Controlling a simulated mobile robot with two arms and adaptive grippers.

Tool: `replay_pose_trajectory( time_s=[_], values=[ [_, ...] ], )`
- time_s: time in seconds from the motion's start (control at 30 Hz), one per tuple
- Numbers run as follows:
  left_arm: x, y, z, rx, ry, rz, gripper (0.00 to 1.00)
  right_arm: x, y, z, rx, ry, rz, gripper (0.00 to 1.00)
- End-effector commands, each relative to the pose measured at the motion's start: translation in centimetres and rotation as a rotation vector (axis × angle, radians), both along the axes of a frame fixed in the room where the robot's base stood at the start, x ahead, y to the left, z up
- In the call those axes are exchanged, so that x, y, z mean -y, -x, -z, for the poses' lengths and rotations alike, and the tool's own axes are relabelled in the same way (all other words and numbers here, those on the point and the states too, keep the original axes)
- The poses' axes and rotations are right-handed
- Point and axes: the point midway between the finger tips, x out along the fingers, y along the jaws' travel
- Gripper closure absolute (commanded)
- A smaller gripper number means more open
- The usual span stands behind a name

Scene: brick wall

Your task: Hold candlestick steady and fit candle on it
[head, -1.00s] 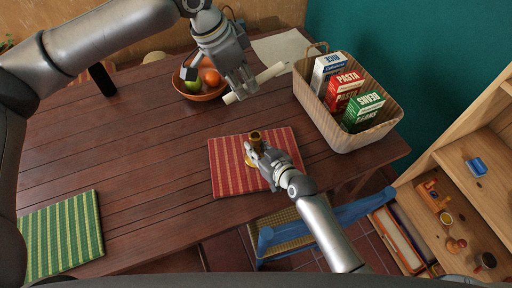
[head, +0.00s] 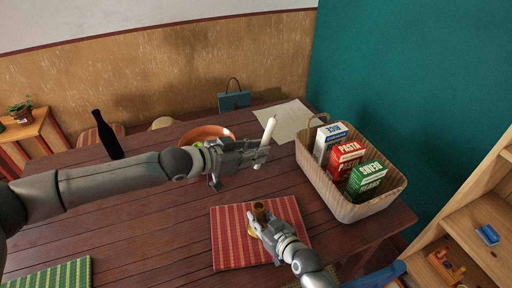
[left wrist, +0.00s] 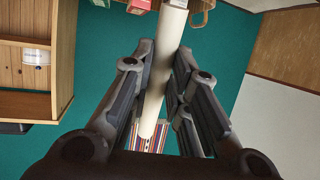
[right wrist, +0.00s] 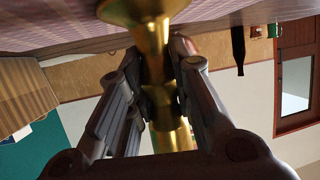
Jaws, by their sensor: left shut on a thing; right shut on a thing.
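A white candle (head: 268,133) is held nearly upright, slightly tilted, in my left gripper (head: 258,155), above the table and behind the candlestick. The candle also runs between the fingers in the left wrist view (left wrist: 164,65). A brass candlestick (head: 259,208) stands on the red striped placemat (head: 228,240). My right gripper (head: 262,227) is shut on its stem. The right wrist view shows the brass candlestick (right wrist: 152,50) between the fingers, its flared base towards the mat. The candle is apart from the candlestick. Part of the candlestick is hidden by my right gripper in the head view.
A wicker basket (head: 355,210) with rice, pasta and beans boxes stands at right. An orange bowl (head: 208,132) with fruit is behind my left gripper. A dark bottle (head: 107,136) stands at left. A green placemat (head: 50,276) lies front left. The table's left middle is clear.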

Motion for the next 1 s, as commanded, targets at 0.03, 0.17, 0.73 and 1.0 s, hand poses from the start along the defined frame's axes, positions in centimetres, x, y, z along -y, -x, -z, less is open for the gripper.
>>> replay_pose_trajectory(
  time_s=[0.03,0.17,0.73,1.0],
  values=[
    [-0.2,0.7,0.6,0.022,0.039,0.015,1.0,0.0,0.0,0.0,-0.001,0.001,0.0,1.0],
    [-0.4,2.7,1.2,0.089,0.146,0.076,1.0,0.0,0.0,0.0,-0.001,0.0,-0.001,1.0],
    [-0.9,7.9,2.6,0.172,0.318,0.226,1.0,0.0,0.0,0.0,-0.001,0.0,-0.001,1.0],
    [-0.9,7.9,5.1,0.172,0.315,0.225,1.0,0.0,0.0,0.0,-0.001,0.0,-0.001,1.0]
  ],
)
